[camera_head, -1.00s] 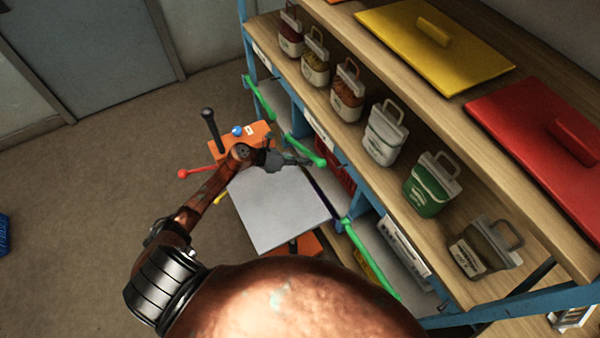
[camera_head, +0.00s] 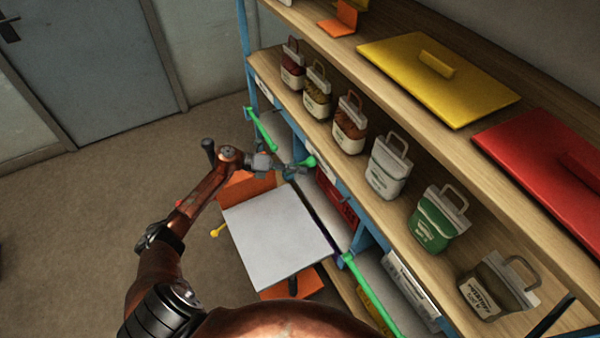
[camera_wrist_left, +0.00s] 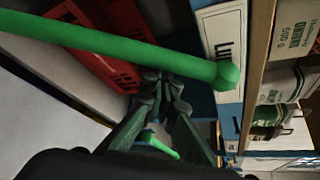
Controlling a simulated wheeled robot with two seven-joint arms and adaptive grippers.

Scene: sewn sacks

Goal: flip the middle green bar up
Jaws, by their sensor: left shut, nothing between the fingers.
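The middle green bar shows its rounded end (camera_head: 309,162) at the shelf front in the head view. The rest of it is largely hidden by my left gripper (camera_head: 297,171). In the left wrist view the green bar (camera_wrist_left: 110,46) crosses the upper picture, with its end in front of a white label. My left gripper (camera_wrist_left: 163,82) is shut and empty there, its fingertips just below the bar in the picture. I cannot tell whether they touch it. My right gripper is not in view.
Other green bars are at the far left (camera_head: 260,128) and near right (camera_head: 370,295). A grey-white panel (camera_head: 275,235) lies below the gripper. A red crate (camera_head: 336,200) sits behind the bar. Several small sacks, including a green one (camera_head: 437,222), stand on the shelf above.

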